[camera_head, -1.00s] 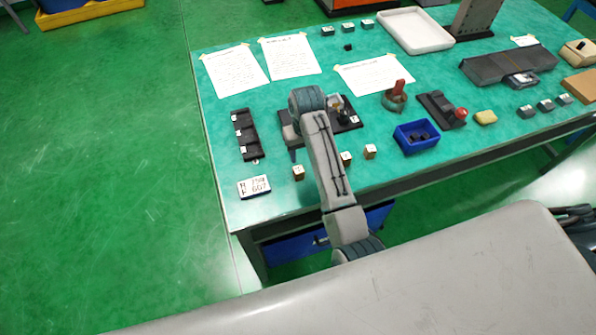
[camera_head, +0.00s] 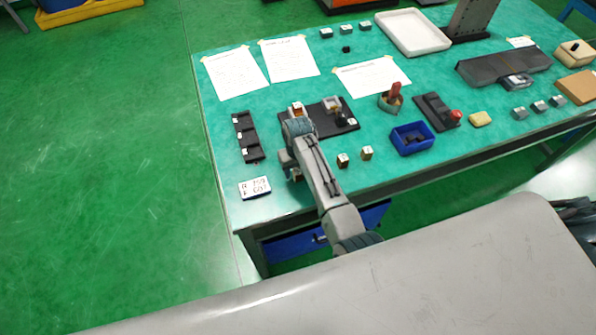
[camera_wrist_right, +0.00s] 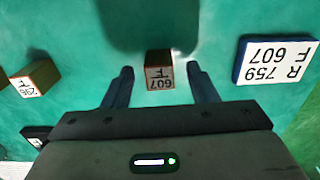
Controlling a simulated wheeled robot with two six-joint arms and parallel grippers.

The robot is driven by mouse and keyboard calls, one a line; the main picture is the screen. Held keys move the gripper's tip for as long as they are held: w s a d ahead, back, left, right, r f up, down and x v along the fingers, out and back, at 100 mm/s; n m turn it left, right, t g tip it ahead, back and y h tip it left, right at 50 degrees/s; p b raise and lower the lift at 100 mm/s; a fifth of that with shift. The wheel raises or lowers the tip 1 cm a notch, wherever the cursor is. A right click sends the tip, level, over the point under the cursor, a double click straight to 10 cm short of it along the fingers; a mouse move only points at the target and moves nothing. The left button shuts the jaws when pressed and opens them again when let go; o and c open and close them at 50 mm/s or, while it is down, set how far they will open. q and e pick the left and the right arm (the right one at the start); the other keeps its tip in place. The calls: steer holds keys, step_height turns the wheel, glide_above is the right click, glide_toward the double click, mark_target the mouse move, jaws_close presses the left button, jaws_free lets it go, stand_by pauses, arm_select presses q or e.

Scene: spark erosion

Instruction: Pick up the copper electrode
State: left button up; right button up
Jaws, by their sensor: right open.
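Small copper-brown block electrodes with pale labelled tops stand along the table's near side. One electrode (camera_wrist_right: 160,74), marked F 607, stands between the spread fingertips of my right gripper (camera_wrist_right: 160,71), with gaps on both sides. In the head view my right gripper (camera_head: 291,167) is over the near left part of the table and mostly hides this block. Two more electrodes, one (camera_head: 343,160) and another (camera_head: 367,153), stand to its right. A card (camera_head: 255,187) reading R 759, F 607 lies to its left; the card also shows in the right wrist view (camera_wrist_right: 275,61). My left gripper is not in view.
A black slotted rack (camera_head: 246,137) lies behind the card. A black plate (camera_head: 326,125) with small fittings, including a copper-coloured block (camera_head: 297,108), lies behind my wrist. A blue bin (camera_head: 411,139) stands right. Bare table surrounds the card.

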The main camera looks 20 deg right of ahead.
steer(key=shift+f, duration=0.3)
jaws_close()
steer(key=shift+r, duration=0.1)
